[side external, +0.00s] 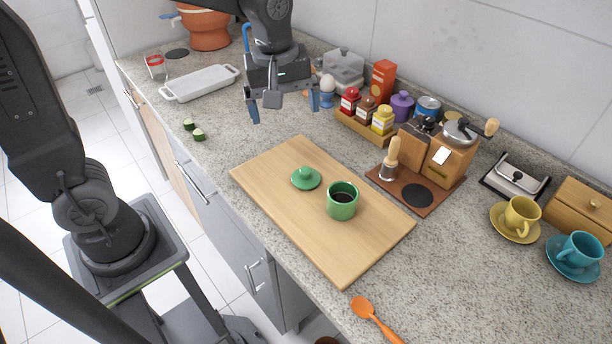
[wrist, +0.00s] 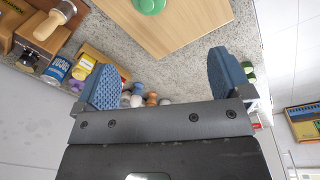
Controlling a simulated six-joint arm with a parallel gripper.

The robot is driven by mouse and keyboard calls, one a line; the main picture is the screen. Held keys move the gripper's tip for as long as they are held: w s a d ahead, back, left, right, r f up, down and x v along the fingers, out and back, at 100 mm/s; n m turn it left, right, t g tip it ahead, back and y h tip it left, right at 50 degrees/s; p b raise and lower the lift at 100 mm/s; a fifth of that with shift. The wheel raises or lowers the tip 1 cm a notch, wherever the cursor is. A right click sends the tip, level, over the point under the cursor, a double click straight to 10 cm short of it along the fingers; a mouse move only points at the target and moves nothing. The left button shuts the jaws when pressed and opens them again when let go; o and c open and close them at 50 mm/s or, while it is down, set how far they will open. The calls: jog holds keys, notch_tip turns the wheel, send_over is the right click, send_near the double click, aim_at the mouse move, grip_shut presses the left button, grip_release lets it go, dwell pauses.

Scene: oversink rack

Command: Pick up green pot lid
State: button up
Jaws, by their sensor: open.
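The green pot lid (side external: 306,178) lies on the wooden board (side external: 275,205), knob up, just left of a green pot (side external: 342,203) with dark contents. In the wrist view a green round thing (wrist: 149,5), cut by the top edge, is on the board (wrist: 190,30); I cannot tell whether it is the lid or the pot. My gripper (side external: 283,112) is open and empty, above the counter behind the board, up and to the left of the lid. Its two blue fingers stand wide apart in the wrist view (wrist: 165,80).
A spice rack (side external: 358,126) with several jars and an egg cup (side external: 327,97) stand right of my gripper. A coffee grinder (side external: 447,158) is behind the board's right side. A white baking dish (side external: 200,83) is at left. The board's left part is clear.

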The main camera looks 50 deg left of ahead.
aim_at(305, 168)
jog(key=w+f+n, duration=0.1)
jog(key=f, duration=0.3)
jog(key=w+f+n, duration=0.1)
jog(key=f, duration=0.3)
jog(key=w+f+n+g, duration=0.1)
jog(key=f, duration=0.3)
jog(key=shift+w+d+n, duration=0.25)
jog(key=shift+d+n, duration=0.05)
jog(key=shift+d, duration=0.1)
jog(key=shift+d+f, duration=0.15)
jog(key=shift+f, duration=1.1)
jog(key=shift+d+f, duration=0.1)
jog(key=shift+f, duration=1.15)
jog(key=c, duration=1)
